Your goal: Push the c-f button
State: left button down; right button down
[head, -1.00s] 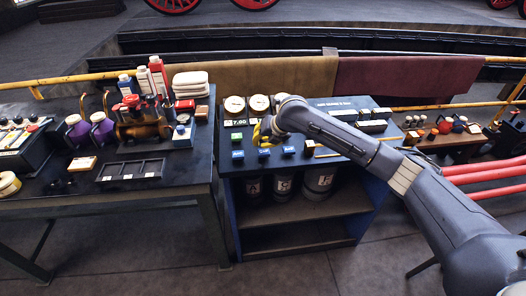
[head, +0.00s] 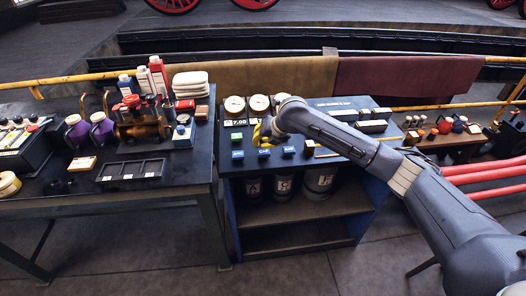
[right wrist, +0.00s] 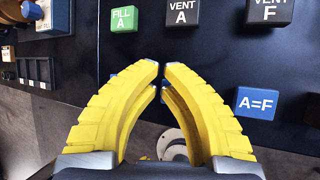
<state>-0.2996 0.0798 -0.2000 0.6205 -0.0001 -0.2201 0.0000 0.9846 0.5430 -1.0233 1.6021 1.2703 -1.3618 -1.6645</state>
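The dark control panel (head: 345,140) carries a row of blue buttons along its front edge. I cannot tell whether the tips touch a button. No label reading C-F is legible. My left gripper is not in view.
A green FILL A button (right wrist: 123,18) and black VENT A (right wrist: 182,12) and VENT F (right wrist: 269,12) buttons lie beyond the fingers. Round gauges (head: 258,103) stand at the panel's back. A cluttered table (head: 185,180) is at left. Lettered canisters (head: 283,187) sit below.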

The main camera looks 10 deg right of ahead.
jog(key=shift+f, duration=0.7)
dwell(1.2)
jog(key=shift+r, duration=0.7)
jog(key=shift+r, duration=0.1)
jog(key=shift+r, duration=2.9)
